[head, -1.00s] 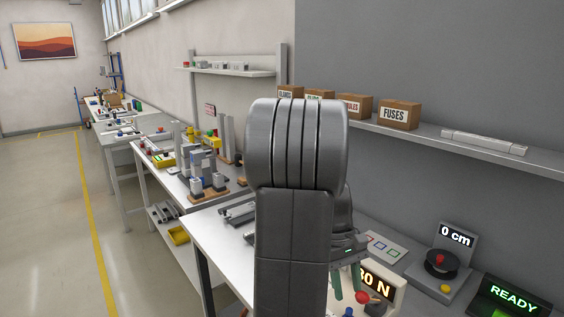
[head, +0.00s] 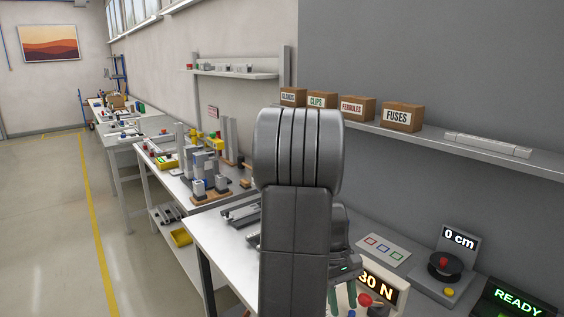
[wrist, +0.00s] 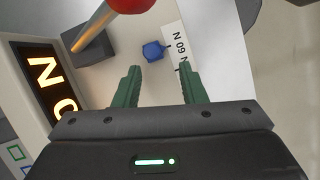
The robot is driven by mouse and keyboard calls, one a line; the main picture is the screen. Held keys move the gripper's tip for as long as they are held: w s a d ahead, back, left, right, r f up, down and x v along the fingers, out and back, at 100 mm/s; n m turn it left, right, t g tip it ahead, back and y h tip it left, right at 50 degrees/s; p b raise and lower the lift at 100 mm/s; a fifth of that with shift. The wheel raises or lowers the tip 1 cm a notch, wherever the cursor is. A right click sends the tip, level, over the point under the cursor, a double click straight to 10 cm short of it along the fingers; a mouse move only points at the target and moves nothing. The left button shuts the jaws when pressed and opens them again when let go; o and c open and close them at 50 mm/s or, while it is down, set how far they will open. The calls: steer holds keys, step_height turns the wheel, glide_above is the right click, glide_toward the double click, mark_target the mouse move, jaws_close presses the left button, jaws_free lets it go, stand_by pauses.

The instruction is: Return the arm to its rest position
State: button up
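My arm rises in the middle of the head view, bent at a thick dark grey joint. My gripper (head: 343,303) hangs partly behind it, low over the bench beside a cream panel with a lit "30 N" display (head: 384,284). In the wrist view my gripper (wrist: 158,72) has its two green fingers apart, with nothing held between them. A blue knob-like piece (wrist: 153,50) lies beyond the fingertips, apart from them. A lever with a red ball (wrist: 130,4) is at the top, and the lit display (wrist: 44,82) is at the left.
A white bench (head: 216,246) runs under the arm. At right stand a "0 cm" device (head: 446,262) and a "READY" display (head: 517,300). A wall shelf (head: 470,152) bears labelled boxes, including FUSES (head: 402,117). The floor at left (head: 50,220) is clear.

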steer(key=shift+s+d, duration=0.95)
steer(key=shift+s, duration=0.3)
steer(key=v, duration=1.4)
steer(key=x, duration=1.3)
steer(key=shift+w+a+f, duration=0.2)
steer(key=shift+w+f, duration=0.05)
steer(key=shift+f, duration=0.3)
steer(key=w+a, duration=0.1)
steer(key=w+a+r, duration=0.1)
steer(key=shift+w, duration=0.3)
steer(key=v, duration=1.2)
steer(key=m+t+y+p, duration=0.2)
steer(key=m+t+p, duration=0.15)
steer(key=m, duration=0.25)
glide_above(354, 314)
steer(key=w+a, duration=0.2)
steer(key=shift+t, duration=0.35)
steer(key=f, duration=1)
steer(key=shift+w, duration=0.3)
